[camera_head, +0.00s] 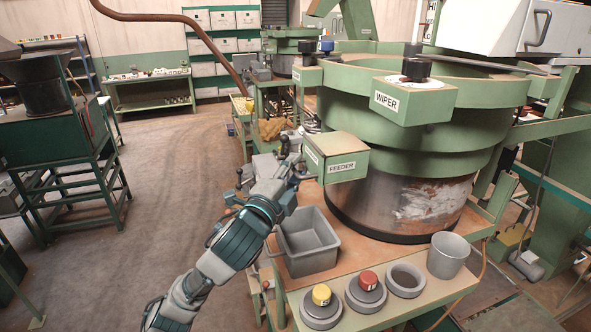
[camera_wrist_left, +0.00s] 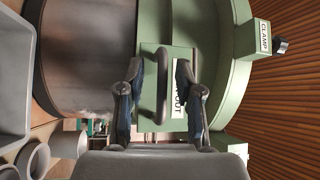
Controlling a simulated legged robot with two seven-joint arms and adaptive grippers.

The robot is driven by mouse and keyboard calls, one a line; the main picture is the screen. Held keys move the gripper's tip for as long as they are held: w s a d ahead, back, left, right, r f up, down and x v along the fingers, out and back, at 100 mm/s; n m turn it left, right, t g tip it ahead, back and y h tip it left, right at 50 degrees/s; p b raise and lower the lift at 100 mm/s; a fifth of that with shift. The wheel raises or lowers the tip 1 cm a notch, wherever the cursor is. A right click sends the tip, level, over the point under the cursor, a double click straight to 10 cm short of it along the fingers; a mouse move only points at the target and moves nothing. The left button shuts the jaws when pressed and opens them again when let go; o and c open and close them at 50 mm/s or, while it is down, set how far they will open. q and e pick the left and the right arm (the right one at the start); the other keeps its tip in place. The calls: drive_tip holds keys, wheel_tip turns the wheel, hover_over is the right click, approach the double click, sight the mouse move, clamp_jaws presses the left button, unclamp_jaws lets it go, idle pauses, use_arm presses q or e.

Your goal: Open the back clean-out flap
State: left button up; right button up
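The green clean-out flap (camera_wrist_left: 147,78) is in the middle of the left wrist view. Its white label (camera_wrist_left: 180,92) shows only "OUT"; the rest is hidden. A dark bar handle (camera_wrist_left: 161,88) stands out from the flap. My left gripper (camera_wrist_left: 160,110) is open, one finger on each side of the handle, with gaps to both. In the head view my left gripper (camera_head: 287,158) is beside the FEEDER box (camera_head: 338,158) of the green hopper (camera_head: 400,135). I cannot make out the flap there. My right gripper is not in view.
A grey bin (camera_head: 308,243), a yellow button (camera_head: 321,296), a red button (camera_head: 368,282) and grey cups (camera_head: 449,254) stand on the bench below the hopper. A CLAMP box (camera_wrist_left: 254,38) sits right in the wrist view. The floor (camera_head: 170,200) at left is clear.

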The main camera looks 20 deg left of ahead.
use_arm(q)
drive_tip(key=shift+w+a+f, duration=0.1)
drive_tip(key=shift+w+a, duration=0.05)
drive_tip(key=shift+a, duration=0.15)
drive_tip(key=shift+c, duration=0.7)
drive_tip(key=shift+a, duration=0.2)
drive_tip(key=c, duration=0.4)
clamp_jaws()
drive_tip(key=shift+d, duration=0.3)
drive_tip(key=shift+g+p, duration=0.3)
drive_tip(key=shift+p, duration=0.15)
drive_tip(key=shift+m, duration=0.3)
drive_tip(key=shift+s+r+m+g+p, duration=0.25)
drive_tip(key=shift+r+m+g+p, duration=0.2)
drive_tip(key=shift+p, duration=1.15)
drive_tip(key=shift+f, duration=0.1)
drive_tip(key=shift+a+r, duration=0.15)
drive_tip(key=shift+r, duration=0.05)
